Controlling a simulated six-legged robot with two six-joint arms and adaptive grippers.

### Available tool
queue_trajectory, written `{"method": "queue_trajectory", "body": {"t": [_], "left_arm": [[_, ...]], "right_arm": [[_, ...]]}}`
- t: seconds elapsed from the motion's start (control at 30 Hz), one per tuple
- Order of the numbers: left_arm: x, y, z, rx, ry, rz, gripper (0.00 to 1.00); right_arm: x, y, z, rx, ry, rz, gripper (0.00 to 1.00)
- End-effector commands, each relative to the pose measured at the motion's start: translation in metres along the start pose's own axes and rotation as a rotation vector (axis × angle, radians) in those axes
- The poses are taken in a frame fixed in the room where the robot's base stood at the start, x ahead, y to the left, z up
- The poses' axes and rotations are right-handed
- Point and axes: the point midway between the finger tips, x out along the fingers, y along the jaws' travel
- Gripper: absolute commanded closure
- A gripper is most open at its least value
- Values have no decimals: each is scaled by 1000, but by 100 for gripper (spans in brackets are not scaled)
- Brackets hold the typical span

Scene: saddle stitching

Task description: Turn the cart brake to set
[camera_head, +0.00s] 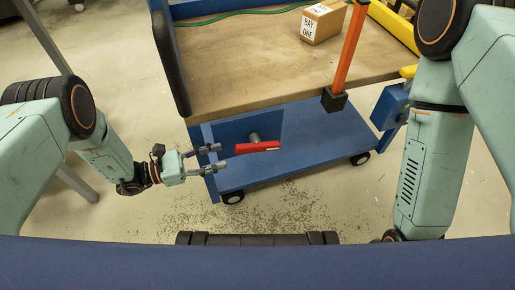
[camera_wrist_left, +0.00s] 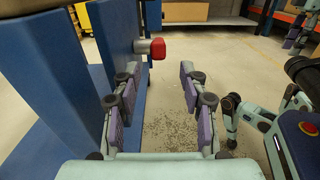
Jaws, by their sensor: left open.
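The cart brake is a red lever (camera_head: 257,147) on a short grey pivot at the front of the blue cart (camera_head: 310,140). In the head view it lies nearly level, pointing left and right. In the left wrist view the red lever (camera_wrist_left: 157,48) shows end-on, beyond the fingertips and between the two finger lines. My left gripper (camera_head: 221,158) is open and empty, just left of the lever, with its fingers pointing at it. The same gripper also shows in the left wrist view (camera_wrist_left: 159,75). My right arm comes down at the right; its gripper is out of view.
The cart has a wooden top (camera_head: 270,80) carrying a cardboard box (camera_head: 322,22) marked BAY ONE. An orange post (camera_head: 350,45) with a black block rises at the front edge. A blue upright panel (camera_wrist_left: 125,30) stands close left of my left fingers. The floor in front is open.

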Motion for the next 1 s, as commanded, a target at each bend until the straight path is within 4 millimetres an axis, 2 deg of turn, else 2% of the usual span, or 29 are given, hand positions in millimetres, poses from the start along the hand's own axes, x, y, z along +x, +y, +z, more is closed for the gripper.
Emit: {"method": "queue_trajectory", "body": {"t": [0.13,0.23,0.7,0.83,1.0], "left_arm": [[7,2,3,-6,-15,7,57],[19,2,3,-7,-14,7,57],[101,0,3,-6,-13,4,57],[114,0,3,-6,-13,4,57],[120,0,4,-6,-13,5,57]], "right_arm": [[1,0,0,0,1,0,60],[4,0,0,0,1,0,60],[27,0,0,0,0,0,60],[31,0,0,0,0,0,60],[32,0,0,0,0,0,60]]}}
